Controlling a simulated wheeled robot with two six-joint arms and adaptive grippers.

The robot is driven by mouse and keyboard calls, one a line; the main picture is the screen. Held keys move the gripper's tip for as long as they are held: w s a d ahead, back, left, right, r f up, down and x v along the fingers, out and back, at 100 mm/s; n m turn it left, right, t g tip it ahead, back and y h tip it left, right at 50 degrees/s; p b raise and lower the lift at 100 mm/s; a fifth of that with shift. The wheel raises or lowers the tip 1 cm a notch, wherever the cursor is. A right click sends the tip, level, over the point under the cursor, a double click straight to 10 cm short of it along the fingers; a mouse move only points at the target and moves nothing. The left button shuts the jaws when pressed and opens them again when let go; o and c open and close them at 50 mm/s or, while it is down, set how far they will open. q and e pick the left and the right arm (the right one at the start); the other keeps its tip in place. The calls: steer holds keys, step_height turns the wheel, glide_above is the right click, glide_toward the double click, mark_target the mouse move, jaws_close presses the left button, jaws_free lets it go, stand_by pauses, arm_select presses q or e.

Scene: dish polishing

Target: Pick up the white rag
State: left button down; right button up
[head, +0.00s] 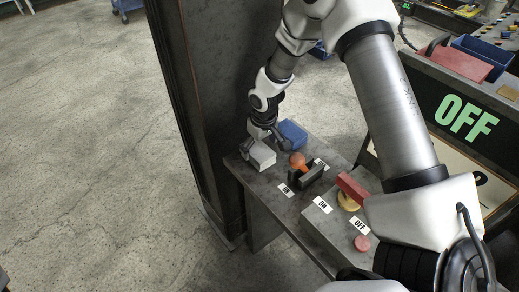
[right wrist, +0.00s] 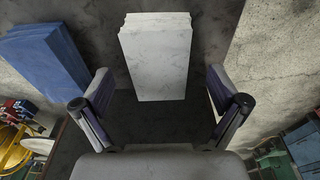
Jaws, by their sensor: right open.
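The white rag (head: 263,156), a folded white block, lies near the far left corner of the grey table. It also shows in the right wrist view (right wrist: 157,55), centred ahead of the fingers. My right gripper (head: 264,144) is just over the rag. In the right wrist view the right gripper (right wrist: 161,82) is open, with one finger toward each side of the rag and a gap on both sides. My left gripper is not in view.
A blue folded rag (head: 293,134) lies close beside the white one, also in the right wrist view (right wrist: 45,58). An orange-knobbed lever (head: 298,160), a red block (head: 352,188) and a red button (head: 362,243) are nearer. A dark cabinet (head: 200,100) stands left of the table.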

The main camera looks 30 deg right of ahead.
mark_target(258, 150)
steer(key=f, duration=0.1)
steer(key=w+f, duration=0.1)
steer(key=f, duration=0.1)
steer(key=shift+a, duration=0.1)
steer(key=shift+w+f, duration=0.15)
steer(key=shift+w, duration=0.1)
steer(key=shift+s+r, duration=0.3)
steer(key=c, duration=1.1)
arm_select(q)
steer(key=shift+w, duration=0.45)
arm_select(e)
steer(key=shift+w, duration=0.1)
steer(key=shift+c, duration=0.7)
